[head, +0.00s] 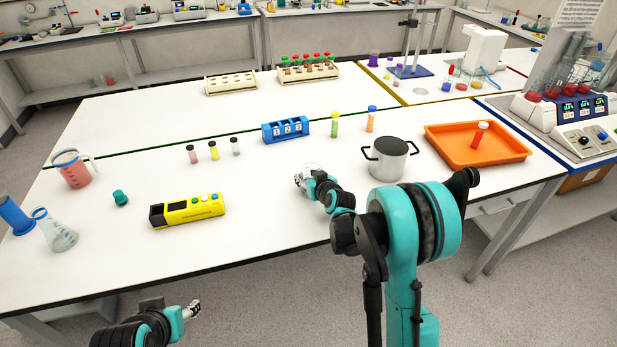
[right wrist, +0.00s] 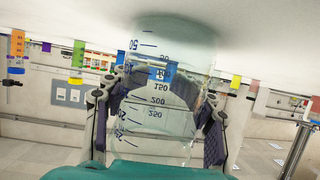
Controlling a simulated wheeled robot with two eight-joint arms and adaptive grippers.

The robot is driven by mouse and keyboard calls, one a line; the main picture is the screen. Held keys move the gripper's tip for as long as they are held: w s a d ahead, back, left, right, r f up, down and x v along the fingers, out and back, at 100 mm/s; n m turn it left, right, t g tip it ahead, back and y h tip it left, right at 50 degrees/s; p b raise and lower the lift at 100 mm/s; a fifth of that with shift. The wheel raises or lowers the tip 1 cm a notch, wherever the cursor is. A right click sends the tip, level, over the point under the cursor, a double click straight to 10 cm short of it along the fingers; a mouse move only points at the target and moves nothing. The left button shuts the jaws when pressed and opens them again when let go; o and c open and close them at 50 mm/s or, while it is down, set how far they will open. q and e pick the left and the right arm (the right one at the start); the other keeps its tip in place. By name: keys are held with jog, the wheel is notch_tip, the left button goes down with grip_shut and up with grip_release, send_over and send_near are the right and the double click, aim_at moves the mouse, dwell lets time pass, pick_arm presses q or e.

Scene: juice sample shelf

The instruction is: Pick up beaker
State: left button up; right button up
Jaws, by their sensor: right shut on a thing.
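A clear glass beaker (right wrist: 165,120) with blue volume marks is between the two dark-padded fingers of my right gripper (head: 306,180), which is shut on it. In the right wrist view the beaker looks upside down, with one end close to the white tabletop; I cannot tell whether it touches. In the head view only a faint part of the beaker (head: 313,168) shows at the fingertips, left of the steel pot. My left gripper (head: 192,309) is empty, off the table's front edge at lower left; its finger opening is too small to judge.
A steel pot (head: 388,160) and an orange tray (head: 450,158) stand to the right. A blue numbered rack (head: 286,131) is behind. A yellow device (head: 190,211), small vials, a red-filled beaker (head: 75,174) and a flask (head: 58,236) are left. The table's front middle is clear.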

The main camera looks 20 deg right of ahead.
aim_at(308, 167)
jog(key=shift+r, duration=0.6)
notch_tip(308, 167, up, 3)
jog(key=shift+f+p, duration=0.2)
jog(key=shift+p, duration=0.65)
jog(key=shift+w+d+r+p, duration=0.55)
jog(key=shift+w+d+r, duration=0.5)
jog(key=shift+d, duration=0.65)
jog(key=shift+w+d+r+p, duration=0.65)
jog(key=shift+d+r, duration=0.65)
jog(key=shift+d, duration=0.45)
jog(key=shift+w+d+r+p, duration=0.45)
jog(key=shift+w+d+r, duration=0.6)
jog(key=shift+d, duration=0.65)
jog(key=shift+s+r, duration=0.1)
jog(key=shift+s, duration=0.05)
